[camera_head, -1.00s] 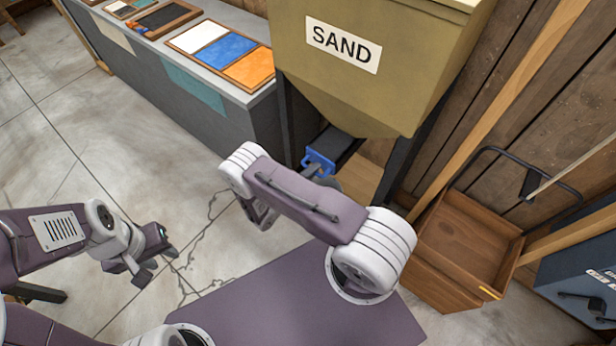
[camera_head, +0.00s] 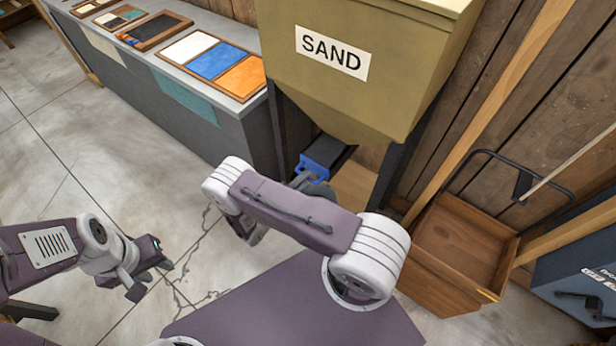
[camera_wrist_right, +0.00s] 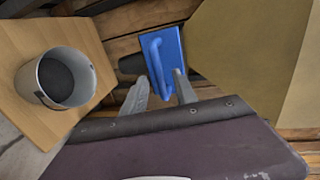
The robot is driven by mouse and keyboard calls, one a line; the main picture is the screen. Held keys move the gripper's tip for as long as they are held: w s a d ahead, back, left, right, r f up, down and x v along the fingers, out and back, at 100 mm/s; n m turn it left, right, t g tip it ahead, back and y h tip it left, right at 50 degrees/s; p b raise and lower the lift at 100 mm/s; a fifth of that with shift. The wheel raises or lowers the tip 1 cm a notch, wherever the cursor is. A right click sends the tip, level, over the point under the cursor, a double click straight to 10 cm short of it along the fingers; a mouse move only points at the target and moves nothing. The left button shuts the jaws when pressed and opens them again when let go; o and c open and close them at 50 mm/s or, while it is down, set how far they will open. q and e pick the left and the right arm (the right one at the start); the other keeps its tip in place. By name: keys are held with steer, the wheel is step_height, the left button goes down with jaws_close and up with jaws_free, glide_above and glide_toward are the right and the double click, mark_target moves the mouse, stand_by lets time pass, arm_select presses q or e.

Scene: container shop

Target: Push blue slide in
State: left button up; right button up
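The blue slide (camera_head: 313,168) shows its blue front end below the tan SAND hopper (camera_head: 400,75), with a dark flat piece running back from it beneath the hopper. In the right wrist view, the slide is a blue plate with a raised blue handle (camera_wrist_right: 156,62). My right gripper (camera_wrist_right: 160,84) is open, its two grey fingers apart just below the handle and pointing at it. I cannot tell whether they touch the slide. In the head view, my right arm partly hides this gripper. My left gripper (camera_head: 150,278) is open and empty above the floor at left.
A metal bucket (camera_wrist_right: 55,97) with dark contents stands on a wooden board (camera_wrist_right: 103,72) in the right wrist view. The grey counter (camera_head: 150,105) with sample trays is at upper left. A wooden cart (camera_head: 415,290) stands at right.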

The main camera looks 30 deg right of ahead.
steer(key=v, duration=0.6)
